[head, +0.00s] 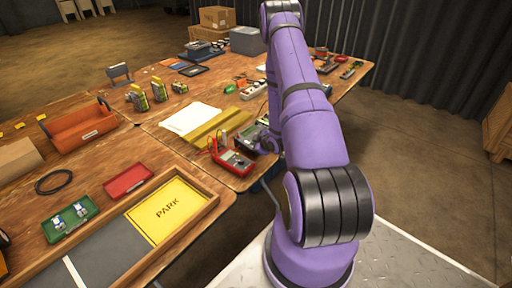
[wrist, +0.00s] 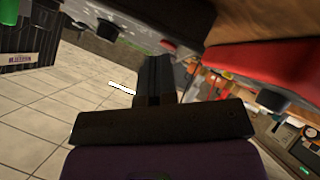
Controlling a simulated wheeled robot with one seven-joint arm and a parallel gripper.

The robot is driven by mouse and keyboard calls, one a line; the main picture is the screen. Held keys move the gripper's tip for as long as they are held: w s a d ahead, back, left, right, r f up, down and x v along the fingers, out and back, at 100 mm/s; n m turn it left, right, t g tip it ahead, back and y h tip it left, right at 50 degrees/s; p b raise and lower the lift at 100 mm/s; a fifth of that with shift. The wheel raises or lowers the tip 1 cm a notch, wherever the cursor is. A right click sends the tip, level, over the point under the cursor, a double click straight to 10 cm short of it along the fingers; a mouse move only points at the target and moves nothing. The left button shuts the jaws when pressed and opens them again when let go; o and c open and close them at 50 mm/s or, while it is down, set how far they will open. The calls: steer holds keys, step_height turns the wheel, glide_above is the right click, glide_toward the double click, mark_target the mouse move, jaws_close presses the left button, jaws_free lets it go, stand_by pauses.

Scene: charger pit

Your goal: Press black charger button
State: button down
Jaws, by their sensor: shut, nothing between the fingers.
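A dark boxy unit with a greenish face (head: 248,134), possibly the charger, sits near the table's right edge in the head view. No black button can be made out on it. A red handheld device with a light face (head: 232,162) lies just in front of it. My purple arm crosses the head view and hides part of this area; my gripper is mostly hidden beside the dark unit. In the wrist view my gripper (wrist: 154,62) is shut and empty, its dark fingers together. A large red surface (wrist: 265,60) is close on the right there; contact cannot be told.
A yellow level-like bar (head: 218,124) and white paper (head: 190,118) lie left of the devices. A wooden-framed tray with a yellow PARK panel (head: 168,208) is in front. An orange tool carrier (head: 82,127) stands at left. Floor is open on the right.

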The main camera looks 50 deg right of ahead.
steer(key=shift+r, duration=0.15)
steer(key=shift+s+r, duration=0.15)
steer(key=shift+r, duration=0.5)
steer(key=shift+r, duration=0.1)
steer(key=shift+s+r, duration=0.25)
steer(key=shift+r, duration=0.95)
steer(key=shift+s+r, duration=0.2)
steer(key=shift+r, duration=0.95)
